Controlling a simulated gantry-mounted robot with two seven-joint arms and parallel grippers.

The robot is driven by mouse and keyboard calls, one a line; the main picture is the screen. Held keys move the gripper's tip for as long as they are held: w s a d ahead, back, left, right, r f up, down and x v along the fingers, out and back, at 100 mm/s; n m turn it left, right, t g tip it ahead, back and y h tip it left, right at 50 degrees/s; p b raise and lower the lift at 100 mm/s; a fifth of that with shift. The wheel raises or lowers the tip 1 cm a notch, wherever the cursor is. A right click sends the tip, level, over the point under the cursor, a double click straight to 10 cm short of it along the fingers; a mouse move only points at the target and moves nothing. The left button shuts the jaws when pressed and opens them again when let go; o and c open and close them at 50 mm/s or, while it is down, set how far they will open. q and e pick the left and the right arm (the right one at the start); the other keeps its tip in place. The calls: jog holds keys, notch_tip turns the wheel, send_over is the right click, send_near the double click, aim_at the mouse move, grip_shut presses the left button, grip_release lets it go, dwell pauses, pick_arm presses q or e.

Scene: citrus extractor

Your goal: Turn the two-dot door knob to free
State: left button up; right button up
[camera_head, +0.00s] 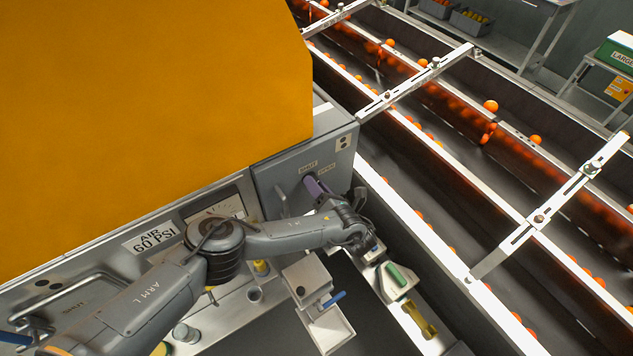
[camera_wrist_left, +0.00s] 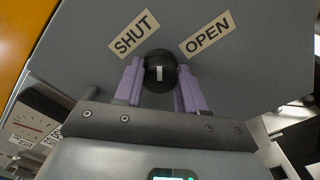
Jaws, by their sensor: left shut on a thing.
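The two-dot door (camera_head: 285,170) is a grey panel on the side of the machine, with a plate of two black dots (camera_head: 343,142) at its upper right. Its black round knob (camera_wrist_left: 160,72) shows in the left wrist view with a white mark that stands about upright in the picture, between the SHUT label (camera_wrist_left: 134,35) and the OPEN label (camera_wrist_left: 208,33). My left gripper (camera_head: 314,186) has purple fingers on both sides of the knob and is shut on it. In the head view the fingers mostly hide the knob. My right gripper is not in view.
A bar handle (camera_head: 281,200) sits left of the knob. A large orange cover (camera_head: 150,110) stands above. An air gauge (camera_head: 217,211) is on the machine's front. Below my arm is a bench with a white box (camera_head: 307,280) and small items. Conveyors carrying oranges run at right.

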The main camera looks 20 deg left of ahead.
pick_arm(q)
jog(key=m, duration=1)
jog(key=shift+p, duration=0.3)
jog(key=shift+m, duration=0.3)
jog(key=o, duration=1.1)
jog(key=shift+c, duration=0.2)
jog(key=shift+d, duration=0.1)
jog(key=p+v, duration=0.3)
jog(key=v, duration=0.7)
jog(key=shift+s+d, duration=0.25)
